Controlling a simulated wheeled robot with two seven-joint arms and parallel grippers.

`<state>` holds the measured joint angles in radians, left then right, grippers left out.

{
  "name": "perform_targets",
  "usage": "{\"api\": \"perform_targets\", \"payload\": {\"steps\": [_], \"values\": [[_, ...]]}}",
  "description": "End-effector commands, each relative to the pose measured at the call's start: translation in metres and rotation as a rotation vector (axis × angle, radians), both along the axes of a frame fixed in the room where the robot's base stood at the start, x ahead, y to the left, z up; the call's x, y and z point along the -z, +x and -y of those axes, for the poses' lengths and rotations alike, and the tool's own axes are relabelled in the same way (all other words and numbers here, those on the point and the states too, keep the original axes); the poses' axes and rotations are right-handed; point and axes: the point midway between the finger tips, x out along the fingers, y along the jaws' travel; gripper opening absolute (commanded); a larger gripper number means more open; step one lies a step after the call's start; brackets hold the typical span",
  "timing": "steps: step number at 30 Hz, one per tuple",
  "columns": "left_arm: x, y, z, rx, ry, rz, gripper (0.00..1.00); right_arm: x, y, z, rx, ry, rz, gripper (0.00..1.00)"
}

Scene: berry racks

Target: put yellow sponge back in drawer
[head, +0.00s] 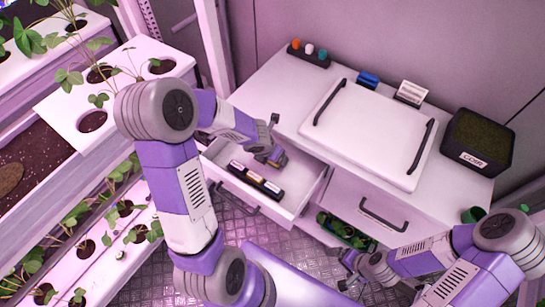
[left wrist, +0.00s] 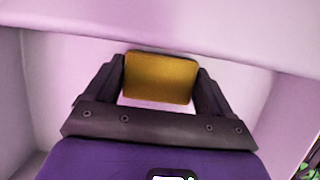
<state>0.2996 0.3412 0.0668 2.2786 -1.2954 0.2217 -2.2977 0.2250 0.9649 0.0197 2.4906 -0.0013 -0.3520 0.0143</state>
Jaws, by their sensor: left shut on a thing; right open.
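The yellow sponge (left wrist: 159,78) is between the two fingers of my left gripper (left wrist: 160,88) in the left wrist view. In the head view my left gripper (head: 275,160) points down into the back part of the open left drawer (head: 297,206), and the sponge is mostly hidden there. The white drawer walls surround the sponge in the left wrist view. I cannot tell whether the sponge touches the drawer floor. My right gripper (head: 348,270) is open and empty, low in front of the right side of the cabinet.
A dark holder (head: 256,180) with small items lies in the drawer's front left. The right drawer (head: 372,205) is shut. A tray with plants (head: 345,232) sits below it. Plant racks (head: 95,135) fill the left.

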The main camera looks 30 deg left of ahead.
Motion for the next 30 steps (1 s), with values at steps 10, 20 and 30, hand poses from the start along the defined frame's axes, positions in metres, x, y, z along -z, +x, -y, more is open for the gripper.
{"api": "perform_targets", "payload": {"steps": [10, 20, 30], "values": [[0.001, 0.000, 0.000, -0.001, 0.000, 0.000, 0.88, 0.001, 0.000, 0.000, 0.000, 0.000, 0.001, 1.00], [0.000, 0.000, 0.000, -0.001, 0.001, 0.000, 1.00, 0.000, 0.000, 0.000, 0.000, 0.000, 0.000, 1.00], [-0.040, -0.013, -0.002, -0.003, 0.001, 0.001, 1.00, -0.032, 0.000, 0.000, 0.000, 0.000, 0.000, 1.00]]}}
